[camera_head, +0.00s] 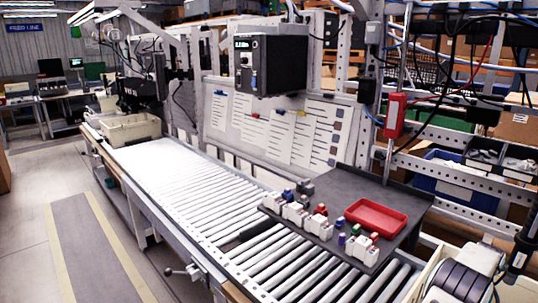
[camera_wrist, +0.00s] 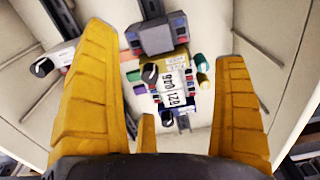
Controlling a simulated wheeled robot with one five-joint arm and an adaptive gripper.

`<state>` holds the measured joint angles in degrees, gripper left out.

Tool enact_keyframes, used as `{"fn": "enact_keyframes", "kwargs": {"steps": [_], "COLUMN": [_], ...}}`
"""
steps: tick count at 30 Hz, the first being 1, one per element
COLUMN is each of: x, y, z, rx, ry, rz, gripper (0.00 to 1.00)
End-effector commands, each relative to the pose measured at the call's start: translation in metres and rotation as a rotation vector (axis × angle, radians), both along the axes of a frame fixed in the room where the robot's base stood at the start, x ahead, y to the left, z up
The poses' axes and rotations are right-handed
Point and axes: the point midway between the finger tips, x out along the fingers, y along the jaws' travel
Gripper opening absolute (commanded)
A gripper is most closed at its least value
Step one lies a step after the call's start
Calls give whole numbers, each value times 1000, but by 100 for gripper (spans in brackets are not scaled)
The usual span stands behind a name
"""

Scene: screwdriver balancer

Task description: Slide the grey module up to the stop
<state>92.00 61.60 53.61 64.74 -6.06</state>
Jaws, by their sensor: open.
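In the wrist view, my gripper (camera_wrist: 163,45) is open, with its two yellow fingers wide apart and nothing between their pads. A dark grey module (camera_wrist: 158,38) with small red and blue parts along its sides shows beyond the fingertips, on a dark rail (camera_wrist: 150,8). Just below it in the picture is a white labelled block (camera_wrist: 172,84) with coloured parts at its sides. A gap in depth seems to lie between fingers and module. I cannot tell which part is the stop. I cannot make out my gripper in the head view.
In the wrist view, pale panels surround the rail, and a white and black piece (camera_wrist: 54,60) sits beside the left finger. In the head view, a red tray (camera_head: 376,216) and white blocks (camera_head: 316,225) stand on a dark board over the roller conveyor (camera_head: 180,190).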

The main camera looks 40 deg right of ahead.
Motion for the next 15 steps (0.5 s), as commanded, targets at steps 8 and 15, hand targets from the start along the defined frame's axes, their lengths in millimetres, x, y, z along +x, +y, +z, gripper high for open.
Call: {"fn": "enact_keyframes", "kwargs": {"steps": [8,15], "x": [0,0], "y": [2,4], "z": [39,62], "rx": [0,0], "ry": [0,0], "rz": [0,0], "gripper": [90,90]}}
